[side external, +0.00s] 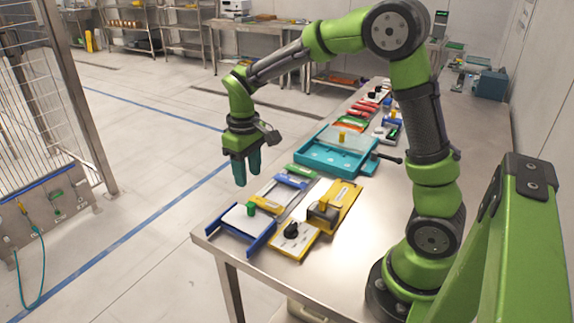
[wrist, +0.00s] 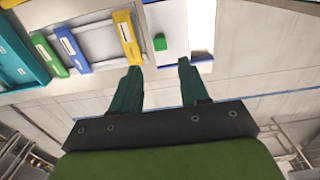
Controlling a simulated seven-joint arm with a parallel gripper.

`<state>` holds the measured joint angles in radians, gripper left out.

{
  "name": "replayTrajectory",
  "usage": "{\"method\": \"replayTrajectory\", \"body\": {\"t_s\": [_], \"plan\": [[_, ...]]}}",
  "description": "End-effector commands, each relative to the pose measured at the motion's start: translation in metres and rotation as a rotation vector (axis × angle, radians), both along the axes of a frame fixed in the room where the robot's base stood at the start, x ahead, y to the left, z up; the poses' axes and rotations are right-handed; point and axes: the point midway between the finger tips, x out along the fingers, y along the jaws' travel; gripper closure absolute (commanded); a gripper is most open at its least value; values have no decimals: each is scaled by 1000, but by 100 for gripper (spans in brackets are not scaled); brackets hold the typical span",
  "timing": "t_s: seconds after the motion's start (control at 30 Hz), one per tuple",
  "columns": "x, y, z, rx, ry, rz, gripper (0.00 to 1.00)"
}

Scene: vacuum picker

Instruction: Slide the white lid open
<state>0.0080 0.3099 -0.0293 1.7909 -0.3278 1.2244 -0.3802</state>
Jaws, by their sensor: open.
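The white lid (side external: 238,217) lies in a blue-railed frame (side external: 262,243) at the near left corner of the table. A small green knob (side external: 251,208) stands on it. In the wrist view the white lid (wrist: 178,28) is at the top, right of centre, with its green knob (wrist: 160,42) and the blue rail (wrist: 201,57) near the fingers. My gripper (side external: 246,177) hangs above and behind the frame in the side view, fingers pointing down. In the wrist view the gripper (wrist: 165,72) is open and empty, its teal fingers apart from the knob.
A yellow panel with a black knob (side external: 291,230) and a yellow block device (side external: 328,210) sit right of the blue frame. A teal box (side external: 335,158) and several coloured devices stand farther along the table (side external: 335,258). Open floor lies left of the table.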

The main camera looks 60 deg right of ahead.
Motion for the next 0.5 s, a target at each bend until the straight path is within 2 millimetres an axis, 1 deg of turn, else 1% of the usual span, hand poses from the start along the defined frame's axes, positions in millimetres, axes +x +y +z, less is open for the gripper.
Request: {"method": "replayTrajectory", "body": {"t_s": [0.03, 0.2, 0.3, 0.4, 0.5], "plan": [[-1, 0, -13, 0, 6, -1, 55], [-1, 0, -50, 0, 5, -1, 55], [-1, 0, -68, 0, 4, -1, 55], [-1, 0, -81, 1, 3, -2, 55], [0, 0, -90, 0, 1, -2, 55]]}}
